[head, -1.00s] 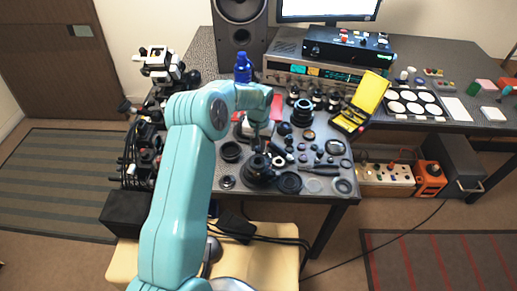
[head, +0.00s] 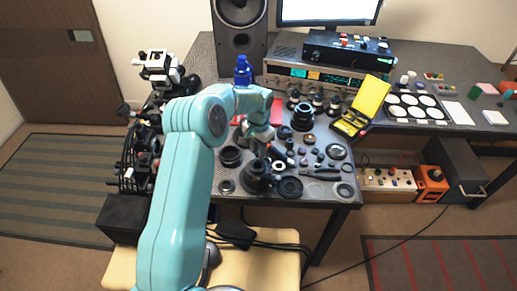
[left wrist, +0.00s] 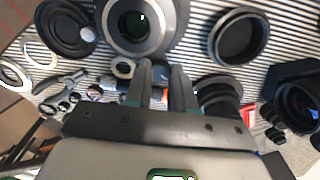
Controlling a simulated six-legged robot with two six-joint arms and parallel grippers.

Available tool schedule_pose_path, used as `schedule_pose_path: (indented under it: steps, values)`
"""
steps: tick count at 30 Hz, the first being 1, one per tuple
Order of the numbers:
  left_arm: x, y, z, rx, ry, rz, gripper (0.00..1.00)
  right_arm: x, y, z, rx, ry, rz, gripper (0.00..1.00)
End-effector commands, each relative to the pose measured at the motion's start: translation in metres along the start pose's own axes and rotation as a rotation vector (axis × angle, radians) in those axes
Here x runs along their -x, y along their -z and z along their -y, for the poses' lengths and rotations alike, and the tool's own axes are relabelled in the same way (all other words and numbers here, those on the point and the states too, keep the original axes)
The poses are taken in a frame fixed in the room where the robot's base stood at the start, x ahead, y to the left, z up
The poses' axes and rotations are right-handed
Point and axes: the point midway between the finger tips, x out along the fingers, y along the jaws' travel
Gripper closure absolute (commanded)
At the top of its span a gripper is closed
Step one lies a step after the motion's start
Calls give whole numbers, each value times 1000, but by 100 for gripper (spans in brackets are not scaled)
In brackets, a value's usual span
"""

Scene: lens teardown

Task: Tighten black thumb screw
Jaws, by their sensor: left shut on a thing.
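My left gripper (head: 257,150) reaches down from above onto a black lens barrel (head: 254,178) near the front of the bench. In the left wrist view its two dark fingers (left wrist: 161,75) are close together at the edge of a large lens (left wrist: 140,22) with a grey rim. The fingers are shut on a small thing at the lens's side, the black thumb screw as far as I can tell. The screw is mostly hidden between the fingertips. My right gripper does not show.
Black rings (head: 290,187), pliers (head: 320,174) and small parts lie close by on the striped mat. A yellow case (head: 372,97) stands open to the right. A blue bottle (head: 243,70) stands behind my arm. The bench's front edge is near.

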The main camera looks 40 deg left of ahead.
Motion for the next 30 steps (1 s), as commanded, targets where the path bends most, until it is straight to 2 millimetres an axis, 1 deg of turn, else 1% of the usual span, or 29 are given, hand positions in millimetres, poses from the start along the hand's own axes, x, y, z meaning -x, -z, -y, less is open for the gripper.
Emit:
schedule_pose_path:
  steps: [7, 8, 9, 10, 18, 20, 22, 26, 30]
  values:
    - [1, 0, 0, 1, 1, -1, 100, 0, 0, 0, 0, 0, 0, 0]
    - [1, 0, 0, 1, 1, -1, 70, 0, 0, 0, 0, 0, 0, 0]
    - [1, 0, 0, 1, 1, -1, 57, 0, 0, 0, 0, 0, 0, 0]
    - [1, 0, 0, 1, 1, -1, 50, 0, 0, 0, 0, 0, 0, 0]
    - [1, 0, 0, 1, 0, -1, 50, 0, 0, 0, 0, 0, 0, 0]
    - [3, 0, 0, 1, 1, -2, 50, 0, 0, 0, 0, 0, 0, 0]
    - [10, 1, 0, 1, 1, -3, 50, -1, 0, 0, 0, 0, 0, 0]
    - [35, 1, 0, 1, 2, -7, 50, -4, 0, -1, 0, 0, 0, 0]
    - [74, 2, 0, 1, 2, -8, 50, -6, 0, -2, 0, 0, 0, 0]
